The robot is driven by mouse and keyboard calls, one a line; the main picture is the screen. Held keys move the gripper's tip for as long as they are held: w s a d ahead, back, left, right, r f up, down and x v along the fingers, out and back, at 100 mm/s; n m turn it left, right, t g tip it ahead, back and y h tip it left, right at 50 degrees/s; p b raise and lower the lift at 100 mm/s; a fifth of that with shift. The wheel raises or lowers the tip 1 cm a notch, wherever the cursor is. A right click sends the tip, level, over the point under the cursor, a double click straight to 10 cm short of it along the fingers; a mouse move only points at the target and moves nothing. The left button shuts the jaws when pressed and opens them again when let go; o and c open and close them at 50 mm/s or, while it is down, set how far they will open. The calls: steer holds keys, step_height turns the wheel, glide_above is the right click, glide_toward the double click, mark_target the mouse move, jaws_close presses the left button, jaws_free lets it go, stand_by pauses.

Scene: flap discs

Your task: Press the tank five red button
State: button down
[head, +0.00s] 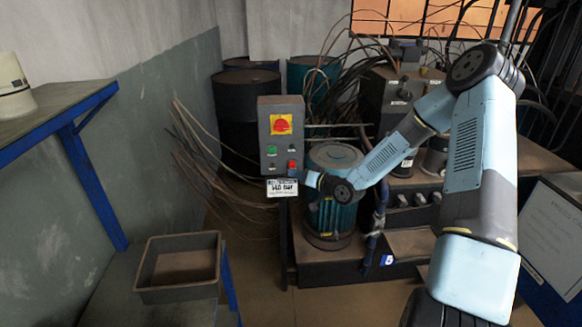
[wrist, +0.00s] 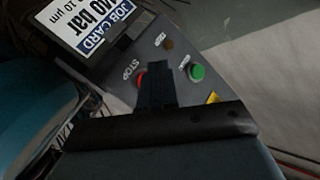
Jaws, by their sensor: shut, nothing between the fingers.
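A grey control box (head: 269,137) stands on a post near the middle of the head view. It carries a red button (head: 292,164) at its lower right and a green button (head: 271,149) above and to the left. In the wrist view the red button (wrist: 140,79), by the word STOP, is partly hidden behind my dark fingers. My gripper (wrist: 155,82) is shut and empty, with its tips at the red button. I cannot tell whether they touch it. In the head view my gripper (head: 303,176) reaches the box from the right.
A job card (head: 282,188) hangs below the box. A yellow-and-red rotary switch (head: 281,124) sits above the buttons. A grey bin (head: 180,292) is at lower left.

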steer(key=shift+s, duration=1.7)
steer(key=s+d+r+n+g+h, duration=0.1)
steer(key=s+d+r+g+h, duration=0.1)
steer(key=s+d+r+h, duration=0.6)
steer(key=s+d+r+g+h, duration=0.2)
steer(key=s+d+r+h, duration=0.25)
steer(key=r, duration=0.55)
steer(key=s+d+r+m+g, duration=0.1)
steer(key=s+r, duration=0.5)
steer(key=s, duration=0.6)
steer(key=s+d+r+m, duration=0.1)
steer(key=s+r, duration=0.5)
steer(key=s, duration=0.6)
steer(key=shift+s+r+m+g+y, duration=0.25)
steer(key=shift+s+m+g+y, duration=0.1)
steer(key=shift+m+g, duration=0.05)
